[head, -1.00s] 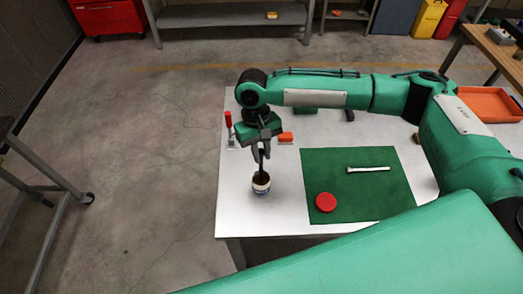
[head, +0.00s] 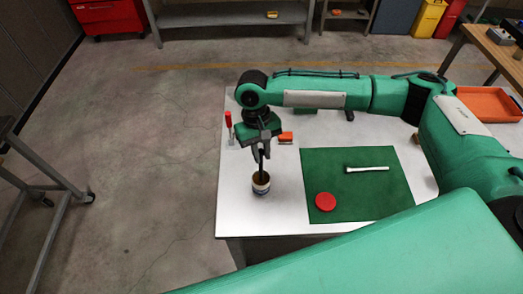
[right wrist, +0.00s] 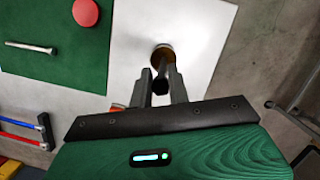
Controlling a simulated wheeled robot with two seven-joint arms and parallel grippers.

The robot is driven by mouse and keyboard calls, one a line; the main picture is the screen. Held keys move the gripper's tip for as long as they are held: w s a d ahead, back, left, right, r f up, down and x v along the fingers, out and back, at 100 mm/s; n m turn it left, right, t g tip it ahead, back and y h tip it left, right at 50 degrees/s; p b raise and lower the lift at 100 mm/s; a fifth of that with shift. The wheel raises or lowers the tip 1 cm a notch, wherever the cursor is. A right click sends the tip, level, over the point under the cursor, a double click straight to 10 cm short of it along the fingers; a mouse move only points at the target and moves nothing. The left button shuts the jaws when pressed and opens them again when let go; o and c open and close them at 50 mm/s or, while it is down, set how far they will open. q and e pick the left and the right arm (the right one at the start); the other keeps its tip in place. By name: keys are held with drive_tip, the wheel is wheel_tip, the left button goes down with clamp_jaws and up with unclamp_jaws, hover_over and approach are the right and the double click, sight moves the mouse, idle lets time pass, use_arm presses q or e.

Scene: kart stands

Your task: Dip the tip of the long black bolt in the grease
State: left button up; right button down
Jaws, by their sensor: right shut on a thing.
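My right gripper (head: 262,148) is shut on the long black bolt (head: 261,165), which hangs nearly upright from the jaws. My left gripper is not in view.
A green mat (head: 385,200) on the white table holds a red round lid (head: 325,202) and a pale bolt (head: 367,169). Behind the pot are a red-handled clamp (head: 229,122) and an orange block (head: 286,138). An orange tray (head: 487,104) lies at the back right.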

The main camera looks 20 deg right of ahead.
drive_tip(key=shift+s+f+p, duration=0.1)
drive_tip(key=shift+f+p, duration=0.05)
drive_tip(key=shift+p, duration=0.2)
idle(1.4)
wheel_tip(320, 180, up, 6)
drive_tip(key=p, duration=0.6)
drive_tip(key=shift+f+p, duration=0.25)
drive_tip(key=shift+p, duration=0.05)
drive_tip(key=shift+r+p, duration=0.85)
drive_tip(key=shift+r, duration=0.1)
drive_tip(key=shift+f, duration=0.1)
